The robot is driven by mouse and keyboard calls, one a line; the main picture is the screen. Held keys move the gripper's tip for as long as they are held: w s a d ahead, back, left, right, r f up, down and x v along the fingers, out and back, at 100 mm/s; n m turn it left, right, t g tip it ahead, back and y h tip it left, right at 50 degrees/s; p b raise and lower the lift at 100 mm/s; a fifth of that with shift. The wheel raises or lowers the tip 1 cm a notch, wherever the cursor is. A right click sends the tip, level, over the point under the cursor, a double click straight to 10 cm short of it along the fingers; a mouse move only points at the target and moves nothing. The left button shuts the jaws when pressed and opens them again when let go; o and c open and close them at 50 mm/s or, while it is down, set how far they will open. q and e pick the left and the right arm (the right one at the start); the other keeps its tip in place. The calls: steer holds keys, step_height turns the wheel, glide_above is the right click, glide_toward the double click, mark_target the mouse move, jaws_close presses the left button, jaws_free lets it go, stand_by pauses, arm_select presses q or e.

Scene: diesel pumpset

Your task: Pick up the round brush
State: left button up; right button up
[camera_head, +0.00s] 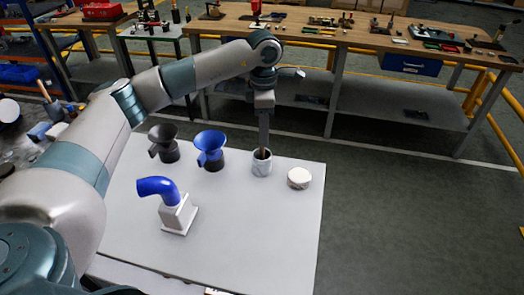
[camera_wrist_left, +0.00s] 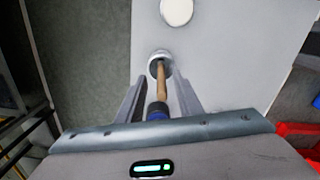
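The round brush (camera_wrist_left: 162,88) stands upright in a white cup (camera_head: 262,168) on the white table. In the left wrist view its wooden handle, with a blue part near the palm, rises out of the cup (camera_wrist_left: 153,66); its lower end is hidden inside. My left gripper (camera_head: 264,142) points straight down above the cup. In the left wrist view its fingers (camera_wrist_left: 160,84) are open, one on each side of the handle, with gaps visible on both sides. In the head view the fingers mostly cover the brush. My right gripper is not in view.
A round white lidded piece (camera_head: 299,178) sits right of the cup. A blue funnel (camera_head: 210,145) and a dark funnel (camera_head: 162,137) stand to the left. A blue elbow pipe on a white block (camera_head: 178,213) stands nearer. The white table's (camera_head: 265,245) front right is clear.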

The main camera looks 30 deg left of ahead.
mark_target(262, 149)
arm_select(q)
steer(key=shift+f, duration=0.1)
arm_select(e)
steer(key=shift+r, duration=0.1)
arm_select(q)
steer(key=f+p, duration=0.1)
steer(key=f, duration=0.1)
steer(key=f+p, duration=0.1)
steer(key=shift+s+a+f+p, duration=0.1)
steer(key=shift+s+f+p, duration=0.15)
steer(key=shift+f+p, duration=0.1)
steer(key=shift+f, duration=0.65)
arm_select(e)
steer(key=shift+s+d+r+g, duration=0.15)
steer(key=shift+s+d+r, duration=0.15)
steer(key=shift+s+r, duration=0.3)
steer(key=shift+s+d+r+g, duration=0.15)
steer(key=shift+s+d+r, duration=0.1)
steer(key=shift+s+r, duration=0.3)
arm_select(q)
steer(key=shift+c, duration=0.6)
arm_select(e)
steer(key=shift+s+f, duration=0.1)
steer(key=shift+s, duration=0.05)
arm_select(q)
jaws_close()
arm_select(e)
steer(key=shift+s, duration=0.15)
